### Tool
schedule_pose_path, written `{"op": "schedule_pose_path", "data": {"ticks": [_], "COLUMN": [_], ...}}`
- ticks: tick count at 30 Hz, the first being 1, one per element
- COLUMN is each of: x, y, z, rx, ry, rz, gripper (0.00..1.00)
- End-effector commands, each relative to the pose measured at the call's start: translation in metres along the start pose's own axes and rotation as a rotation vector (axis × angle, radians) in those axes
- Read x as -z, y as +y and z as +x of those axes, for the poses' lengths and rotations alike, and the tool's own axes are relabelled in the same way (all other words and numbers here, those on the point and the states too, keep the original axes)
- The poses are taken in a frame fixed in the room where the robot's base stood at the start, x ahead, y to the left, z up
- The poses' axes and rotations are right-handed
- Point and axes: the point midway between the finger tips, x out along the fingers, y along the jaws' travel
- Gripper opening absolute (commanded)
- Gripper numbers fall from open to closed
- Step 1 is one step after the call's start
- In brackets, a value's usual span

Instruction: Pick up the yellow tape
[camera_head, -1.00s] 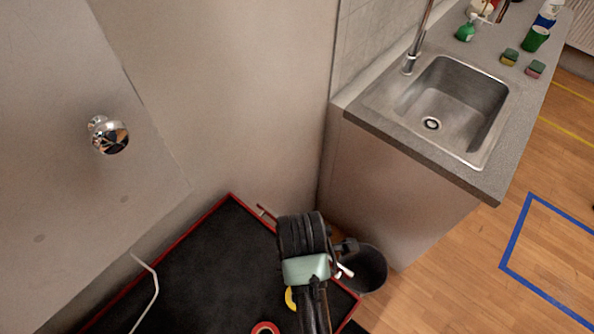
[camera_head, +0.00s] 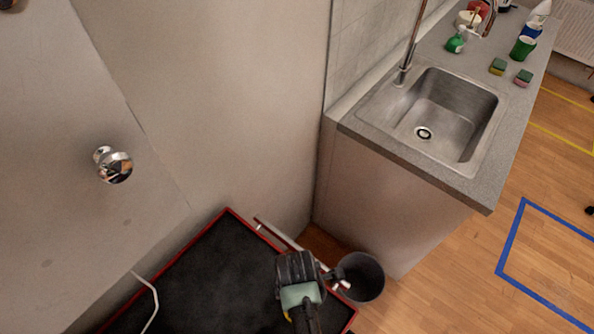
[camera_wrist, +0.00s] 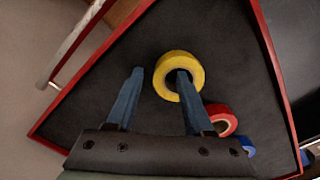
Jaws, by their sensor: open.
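The yellow tape (camera_wrist: 162,87) is a ring lying on the black top of a red-edged cart, in the middle of the wrist view. In the head view only a sliver of yellow (camera_head: 287,314) shows beside my arm. My gripper (camera_wrist: 159,75) is open, its two blue-grey fingers pointing at the tape. The right finger overlaps the tape's centre hole in the picture; the left finger is to the left of the ring. I cannot tell whether either finger touches it. In the head view my wrist (camera_head: 298,290) hides the fingers.
A red tape (camera_wrist: 229,121) and a blue tape (camera_wrist: 248,147) lie right of the yellow one. The cart's red rim (camera_head: 205,234) borders the black top (camera_head: 205,285). A dark bin (camera_head: 366,284) and a sink counter (camera_head: 400,160) stand beyond it.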

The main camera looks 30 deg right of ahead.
Motion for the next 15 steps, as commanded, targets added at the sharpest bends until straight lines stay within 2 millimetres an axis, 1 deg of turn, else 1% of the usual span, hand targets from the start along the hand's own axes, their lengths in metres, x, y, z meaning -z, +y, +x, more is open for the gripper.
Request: {"op": "schedule_pose_path", "data": {"ticks": [1, 2, 3, 5, 6, 10, 15], "x": [0.0, 0.0, 0.0, 0.0, 0.0, 0.0, 0.0], "y": [0.0001, 0.0001, 0.0001, 0.0001, 0.0, 0.0, 0.0], "z": [-0.0002, -0.0002, -0.0002, -0.0003, -0.0003, -0.0004, -0.0004], "rx": [0.0, 0.0, 0.0, 0.0, 0.0, 0.0, 0.0], "ry": [0.0, 0.0, 0.0, 0.0, 0.0, 0.0, 0.0], "rz": [0.0, 0.0, 0.0, 0.0, 0.0, 0.0, 0.0], "gripper": [0.52, 0.48, 0.41, 0.3, 0.23, 0.0, 0.0]}}
